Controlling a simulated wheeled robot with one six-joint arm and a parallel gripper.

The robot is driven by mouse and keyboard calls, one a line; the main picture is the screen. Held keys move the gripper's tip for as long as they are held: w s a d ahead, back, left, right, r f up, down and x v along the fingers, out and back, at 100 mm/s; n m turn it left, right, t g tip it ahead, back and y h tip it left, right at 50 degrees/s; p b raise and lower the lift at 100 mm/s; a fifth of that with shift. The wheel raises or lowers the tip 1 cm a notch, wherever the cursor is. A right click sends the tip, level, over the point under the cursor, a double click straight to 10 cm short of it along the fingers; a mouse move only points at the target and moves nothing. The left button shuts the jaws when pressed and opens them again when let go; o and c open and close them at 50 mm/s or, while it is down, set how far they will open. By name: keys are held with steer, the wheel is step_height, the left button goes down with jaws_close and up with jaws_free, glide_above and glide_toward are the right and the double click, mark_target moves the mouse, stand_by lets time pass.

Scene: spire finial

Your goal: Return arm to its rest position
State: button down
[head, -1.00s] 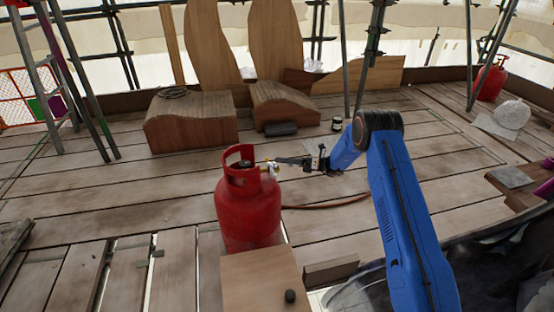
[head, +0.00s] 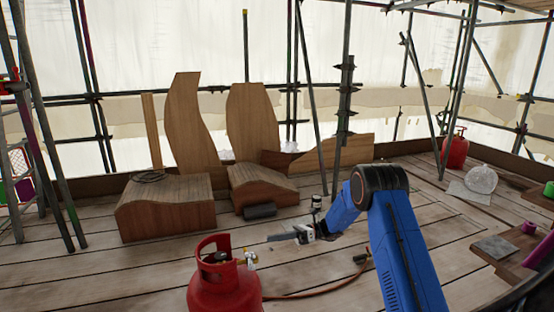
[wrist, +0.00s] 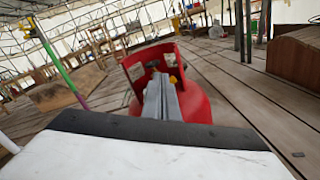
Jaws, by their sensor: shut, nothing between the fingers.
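My gripper (head: 272,238) is at the end of my blue arm, pointing left in the head view. Its fingers are together with nothing between them. In the wrist view my gripper (wrist: 162,88) shows as two grey fingers pressed side by side. A red gas cylinder (head: 225,290) with a collar and a brass valve stands just left of and below the gripper. In the wrist view the red cylinder (wrist: 196,105) is straight beyond the fingers. I cannot tell whether the fingers touch it.
An orange-brown hose (head: 315,294) lies on the plank floor right of the cylinder. Wooden blocks (head: 165,208) and tall shaped boards stand behind. Scaffold poles (head: 342,110) rise at the back. Another red cylinder (head: 455,152) stands far right.

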steer(key=s+d+r+n+t+h, duration=0.1)
steer(key=s+d+r+n+h, duration=0.35)
steer(key=s+r, duration=0.65)
steer(key=s+d+r+n+h, duration=0.4)
steer(key=s+d+r+n, duration=0.3)
steer(key=s, duration=0.7)
steer(key=s+d+r+n+t+h, duration=0.1)
steer(key=s+d+n+t+h, duration=0.3)
steer(key=s+d, duration=0.5)
steer(key=s+d+r+n+t+h, duration=0.1)
steer(key=s+d+n+t+h, duration=0.3)
steer(key=s+d, duration=0.5)
steer(key=s+h, duration=0.1)
steer(key=s, duration=0.7)
steer(key=shift+s+d, duration=0.15)
steer(key=shift+d, duration=0.05)
steer(key=shift+n, duration=0.25)
